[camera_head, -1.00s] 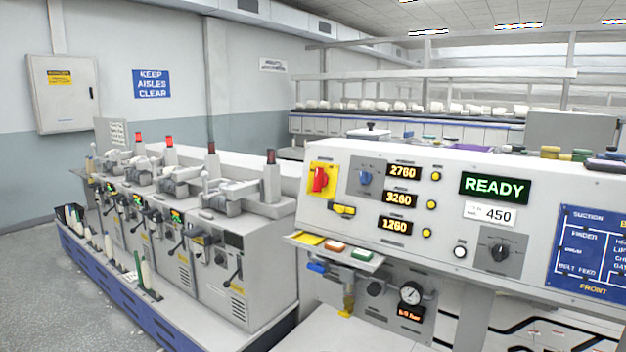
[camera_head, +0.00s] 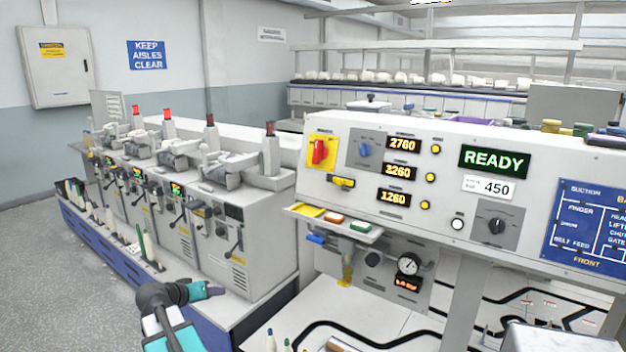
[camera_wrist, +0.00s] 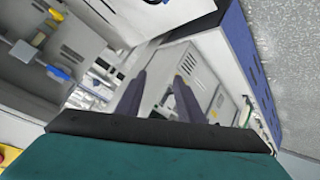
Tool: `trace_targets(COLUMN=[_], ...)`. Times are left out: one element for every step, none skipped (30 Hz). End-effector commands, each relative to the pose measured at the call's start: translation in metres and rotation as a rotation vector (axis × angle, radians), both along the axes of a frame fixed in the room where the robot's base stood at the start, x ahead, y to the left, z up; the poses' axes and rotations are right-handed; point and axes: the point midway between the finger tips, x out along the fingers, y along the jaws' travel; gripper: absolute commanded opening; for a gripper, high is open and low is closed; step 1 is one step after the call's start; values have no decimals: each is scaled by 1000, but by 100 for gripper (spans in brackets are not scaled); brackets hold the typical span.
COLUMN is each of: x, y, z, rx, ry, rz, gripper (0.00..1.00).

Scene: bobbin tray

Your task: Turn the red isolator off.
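The red isolator (camera_head: 319,151) is a red rotary handle on a yellow plate, at the upper left of the grey control panel (camera_head: 400,212). Its handle stands roughly upright. My gripper (camera_head: 215,291) is low and to the left of the panel in the head view, well apart from the isolator, in front of the grey machine units. In the wrist view my gripper (camera_wrist: 158,92) shows two dark fingers spread apart with nothing between them.
A blue knob (camera_head: 364,150) sits right of the isolator. Grey machine units (camera_head: 225,250) with levers stand on the left. Floor at far left is clear.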

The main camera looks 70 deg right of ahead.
Motion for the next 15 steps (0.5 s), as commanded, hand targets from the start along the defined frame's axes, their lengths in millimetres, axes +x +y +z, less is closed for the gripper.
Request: trace_targets(x=[-5, -10, -15, -19, -24, -30, -35, -41, -48, -55, -61, -70, -77, -84, -93], y=[-15, -24, -34, -42, -49, -59, -66, -73, -81, -87, -93, -100, -106, -110, -117], z=[24, 37, 54, 68, 81, 99, 113, 126, 144, 158, 172, 190, 203, 218, 236], rx=[-36, -58, -86, -108, -131, -160, -182, -204, -235, -258, -280, -311, -333, -356, -388], ry=[-28, -44, -64, -81, -94, -116, -130, -146, -164, -180, -193, -213, -227, -241, -260], rz=[-28, -43, -63, -80, -95, -115, -130, -146, -165, -181, -196, -216, -231, -245, -265], gripper=[34, 34, 34, 34, 34, 34, 34, 34, 34, 34, 34, 34, 34, 34, 34])
